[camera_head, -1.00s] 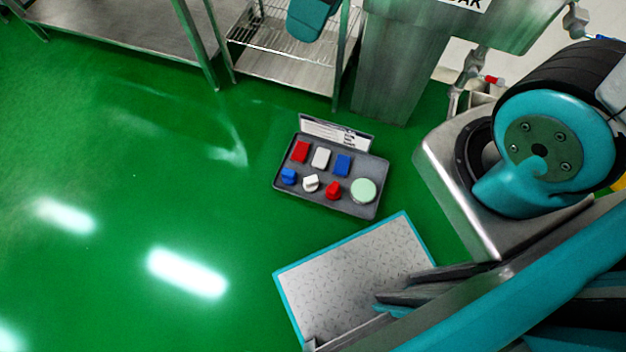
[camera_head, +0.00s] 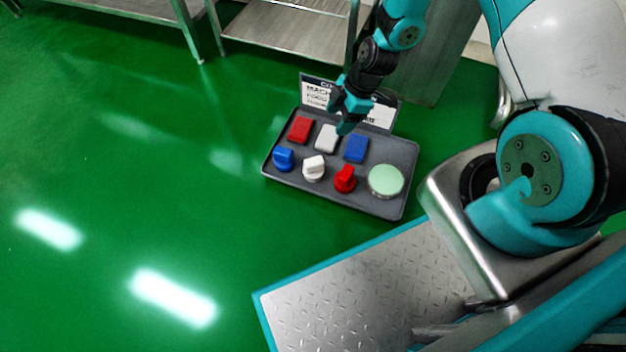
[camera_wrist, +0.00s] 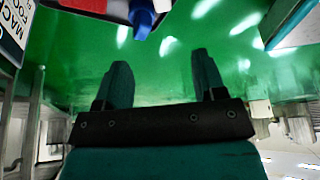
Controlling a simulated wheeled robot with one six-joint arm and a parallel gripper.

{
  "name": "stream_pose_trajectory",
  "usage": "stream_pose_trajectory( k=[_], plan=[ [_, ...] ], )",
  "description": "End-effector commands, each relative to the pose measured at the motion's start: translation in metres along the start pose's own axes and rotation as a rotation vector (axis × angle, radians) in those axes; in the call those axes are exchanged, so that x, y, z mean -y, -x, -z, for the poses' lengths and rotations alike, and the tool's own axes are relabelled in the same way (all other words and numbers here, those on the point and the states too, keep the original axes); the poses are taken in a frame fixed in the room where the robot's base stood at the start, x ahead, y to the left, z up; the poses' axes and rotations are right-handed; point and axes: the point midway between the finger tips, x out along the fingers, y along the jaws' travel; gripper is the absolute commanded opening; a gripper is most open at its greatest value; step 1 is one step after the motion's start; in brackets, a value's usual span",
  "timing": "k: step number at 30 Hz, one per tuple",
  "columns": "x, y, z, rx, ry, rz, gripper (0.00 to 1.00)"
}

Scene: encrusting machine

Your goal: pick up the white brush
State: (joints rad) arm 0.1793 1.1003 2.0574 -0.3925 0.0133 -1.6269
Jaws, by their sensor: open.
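Two white items lie in the grey tray: a flat white block (camera_head: 326,138) in the back row and a white piece with a raised grip (camera_head: 314,168) in the front row. I cannot tell from their shapes which is the white brush. My gripper (camera_head: 341,117) hangs over the back part of the tray, close to the flat white block in the picture, and hides a little of that area. In the wrist view my gripper (camera_wrist: 160,66) is open and empty, with only green floor between its fingers. No white item shows clearly there.
The tray (camera_head: 395,208) also holds red (camera_head: 299,130) and blue (camera_head: 356,149) blocks, blue (camera_head: 284,158) and red (camera_head: 345,178) gripped pieces, and a green disc (camera_head: 385,181). Its labelled lid (camera_head: 380,115) stands open behind. A metal shelf (camera_head: 280,35) is behind; floor is clear at left.

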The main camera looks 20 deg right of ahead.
Motion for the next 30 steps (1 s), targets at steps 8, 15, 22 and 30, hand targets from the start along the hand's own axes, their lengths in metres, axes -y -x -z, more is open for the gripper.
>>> stream_pose_trajectory(
  k=[8,15,22,30],
  plan=[
    [0.002,-0.053,-0.011,0.001,0.019,0.001,0.64],
    [0.002,-0.108,-0.011,0.001,0.019,0.0,0.64],
    [0.001,-0.134,-0.009,0.001,0.018,-0.001,0.64],
    [0.003,-0.151,-0.008,0.001,0.017,0.0,0.64]
  ],
)
